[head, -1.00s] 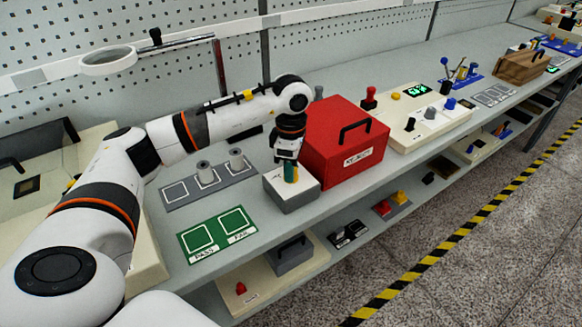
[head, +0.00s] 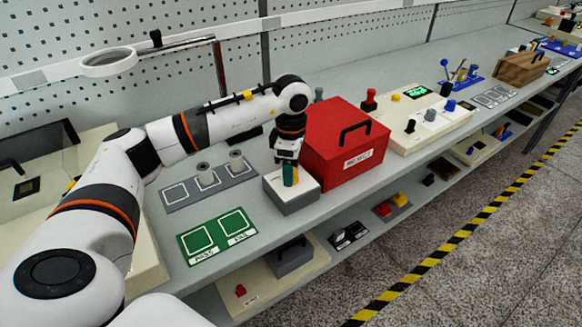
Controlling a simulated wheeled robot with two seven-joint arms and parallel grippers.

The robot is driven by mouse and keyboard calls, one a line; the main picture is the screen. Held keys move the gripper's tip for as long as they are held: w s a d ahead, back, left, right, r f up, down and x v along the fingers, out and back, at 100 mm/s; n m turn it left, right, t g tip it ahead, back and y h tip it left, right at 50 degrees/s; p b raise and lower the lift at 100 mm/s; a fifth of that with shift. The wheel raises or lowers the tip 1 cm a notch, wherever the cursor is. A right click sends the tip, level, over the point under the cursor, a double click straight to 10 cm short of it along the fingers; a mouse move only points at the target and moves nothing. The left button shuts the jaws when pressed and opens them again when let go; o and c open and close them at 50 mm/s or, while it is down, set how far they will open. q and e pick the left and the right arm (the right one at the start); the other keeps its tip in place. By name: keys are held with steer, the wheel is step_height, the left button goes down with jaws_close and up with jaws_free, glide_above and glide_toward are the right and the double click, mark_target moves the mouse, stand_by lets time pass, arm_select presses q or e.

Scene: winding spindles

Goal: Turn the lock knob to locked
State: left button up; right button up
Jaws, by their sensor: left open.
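My left gripper (head: 288,170) points down over a small grey box (head: 293,201) on the bench, left of a red case. A teal and yellow piece shows at its fingertips, just above or at the box top; I cannot tell whether it touches. The gripper is open. No knob shows clearly on the box, as the gripper hides part of its top. A black knob (head: 410,126) stands on a cream control panel (head: 400,144) farther right, away from the gripper. No lock marking is legible. My right gripper is not in view.
The red case (head: 330,167) stands close to the right of the gripper. A grey tray (head: 187,200) with spindles lies to the left, a green PASS/FAIL mat (head: 218,250) in front. A lower shelf holds several items.

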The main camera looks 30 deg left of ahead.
arm_select(q)
step_height(320, 180, up, 12)
steer(key=b, duration=0.1)
steer(key=shift+b, duration=0.3)
steer(key=shift+f, duration=0.15)
